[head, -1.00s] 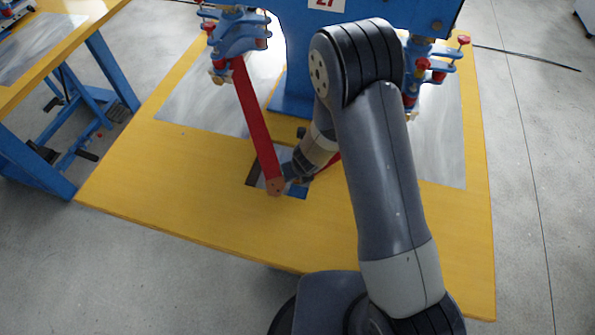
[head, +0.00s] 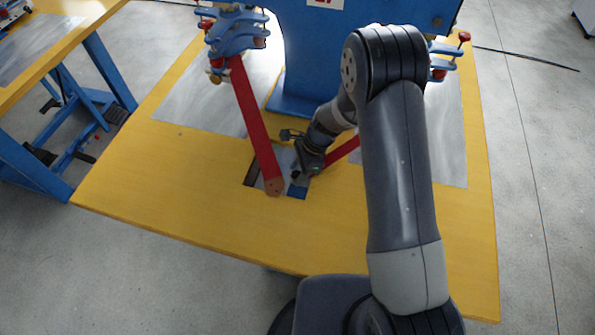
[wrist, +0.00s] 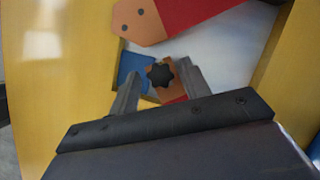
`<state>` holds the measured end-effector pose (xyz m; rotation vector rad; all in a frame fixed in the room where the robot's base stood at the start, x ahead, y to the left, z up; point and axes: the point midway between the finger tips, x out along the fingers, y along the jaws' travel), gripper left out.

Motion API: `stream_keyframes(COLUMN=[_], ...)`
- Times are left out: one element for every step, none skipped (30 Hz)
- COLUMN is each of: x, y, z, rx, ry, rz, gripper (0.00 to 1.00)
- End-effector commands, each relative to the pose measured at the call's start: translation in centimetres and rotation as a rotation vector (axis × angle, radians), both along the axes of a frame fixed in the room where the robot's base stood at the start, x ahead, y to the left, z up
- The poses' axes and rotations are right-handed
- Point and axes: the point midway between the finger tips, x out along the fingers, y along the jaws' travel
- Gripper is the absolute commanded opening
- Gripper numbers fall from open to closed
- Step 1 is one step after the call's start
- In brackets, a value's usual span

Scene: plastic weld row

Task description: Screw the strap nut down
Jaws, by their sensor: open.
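The strap nut, a black lobed knob (wrist: 159,75), sits on a copper-coloured strap end (wrist: 172,90) in the wrist view. My gripper (wrist: 158,78) is open, one finger on each side of the nut, with a visible gap to each. In the head view my gripper (head: 299,174) is low over the recess in the yellow table, and the nut cannot be made out there. One red strap (head: 255,125) slopes down to a copper end at the recess; this end also shows in the wrist view (wrist: 138,22). Another red strap (head: 343,150) is partly hidden behind my arm.
A blue block (wrist: 134,66) lies beside the nut. The yellow table (head: 190,215) is clear in front, with grey metal sheets (head: 205,103) left and right. A blue machine frame (head: 320,60) with clamps (head: 236,35) stands behind. Another yellow table (head: 75,22) is at left.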

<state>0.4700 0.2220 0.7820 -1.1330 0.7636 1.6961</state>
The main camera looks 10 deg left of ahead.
Motion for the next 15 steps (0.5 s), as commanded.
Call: stream_keyframes(x=[0.18, 0.19, 0.19, 0.2, 0.19, 0.18, 0.19, 0.19, 0.17, 0.16, 0.15, 0.15, 0.15, 0.15, 0.15], y=[0.03, 0.06, 0.03, 0.03, 0.02, 0.01, -0.01, -0.02, -0.03, -0.03, -0.04, -0.03, -0.03, -0.01, 0.03], z=[-0.31, -0.3, -0.27, -0.23, -0.21, -0.14, -0.1, -0.07, -0.04, -0.02, -0.02, -0.01, -0.01, -0.02, -0.08], rx=[0.0, 0.001, 0.0, 0.0, 0.0, 0.001, 0.001, 0.0, 0.0, 0.0, 0.0, 0.001, 0.001, 0.0, 0.001], ry=[-0.002, -0.002, -0.002, -0.001, -0.001, 0.0, -0.001, -0.001, -0.001, 0.0, -0.001, 0.0, 0.0, 0.0, -0.001], rz=[0.081, 0.13, 0.187, 0.222, 0.252, 0.279, 0.293, 0.3, 0.304, 0.304, 0.303, 0.302, 0.302, 0.301, 0.3], gripper=[0.45, 0.45, 0.45, 0.45, 0.45, 0.45, 0.45, 0.45, 0.45, 0.45, 0.45, 0.45, 0.45, 0.45, 0.45])
